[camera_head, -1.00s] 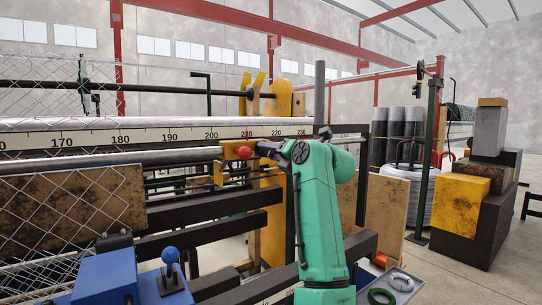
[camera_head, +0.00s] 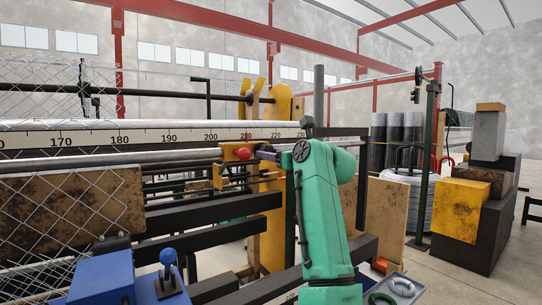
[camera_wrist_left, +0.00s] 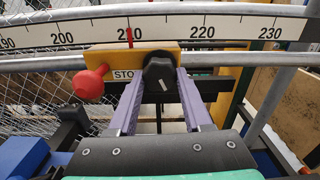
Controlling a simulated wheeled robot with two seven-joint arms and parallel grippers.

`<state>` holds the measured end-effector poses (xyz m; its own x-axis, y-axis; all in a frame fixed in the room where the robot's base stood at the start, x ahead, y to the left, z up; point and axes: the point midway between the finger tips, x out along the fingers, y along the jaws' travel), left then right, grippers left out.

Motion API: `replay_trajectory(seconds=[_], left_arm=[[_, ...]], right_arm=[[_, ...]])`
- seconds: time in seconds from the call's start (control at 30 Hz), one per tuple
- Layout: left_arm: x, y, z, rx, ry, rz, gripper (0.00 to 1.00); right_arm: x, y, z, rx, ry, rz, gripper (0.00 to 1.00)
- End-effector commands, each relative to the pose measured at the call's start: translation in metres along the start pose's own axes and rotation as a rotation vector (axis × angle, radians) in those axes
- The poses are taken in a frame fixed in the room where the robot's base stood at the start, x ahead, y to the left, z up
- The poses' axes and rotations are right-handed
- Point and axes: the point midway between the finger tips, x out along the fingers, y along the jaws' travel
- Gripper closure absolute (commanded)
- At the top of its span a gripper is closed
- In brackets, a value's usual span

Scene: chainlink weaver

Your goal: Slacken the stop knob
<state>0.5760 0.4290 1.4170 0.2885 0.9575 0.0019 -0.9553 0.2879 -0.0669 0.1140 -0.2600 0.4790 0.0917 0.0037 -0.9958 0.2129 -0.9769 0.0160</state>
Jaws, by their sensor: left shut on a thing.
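The stop is a yellow block (camera_wrist_left: 115,58) on a grey bar under the ruler, with "STO" lettering partly visible. Its dark lobed stop knob (camera_wrist_left: 158,72) has a small white mark near its lower edge, which leans off vertical. My left gripper (camera_wrist_left: 162,80) is shut on this knob, one purple finger on each side. In the head view my left gripper (camera_head: 264,153) reaches the stop from the right, and the knob is hard to make out there. A red ball (camera_head: 244,153) sticks out of the stop; it also shows in the wrist view (camera_wrist_left: 90,84). My right gripper is not in view.
The ruler (camera_head: 100,138) runs above the bar; a red pointer (camera_wrist_left: 130,37) stands near 210. Chain-link mesh (camera_head: 70,210) hangs at left. A blue box with a lever (camera_head: 168,262) stands low in front. Dark beams (camera_head: 210,235) lie below the stop.

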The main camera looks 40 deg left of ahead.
Motion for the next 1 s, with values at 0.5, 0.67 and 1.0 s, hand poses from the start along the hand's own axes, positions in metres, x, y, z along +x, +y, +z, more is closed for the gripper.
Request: replay_trajectory(seconds=[0.5, 0.67, 1.0], left_arm=[[0.0005, -0.0010, -0.0055, -0.071, 0.012, 0.002, 1.00], [0.0006, -0.0010, -0.0056, -0.070, 0.012, 0.002, 1.00], [0.0003, -0.0005, -0.0024, -0.072, 0.005, 0.001, 0.22]], right_arm=[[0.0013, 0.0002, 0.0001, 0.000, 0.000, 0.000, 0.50], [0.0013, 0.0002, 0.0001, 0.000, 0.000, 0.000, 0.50], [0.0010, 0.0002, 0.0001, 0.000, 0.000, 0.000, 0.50]])
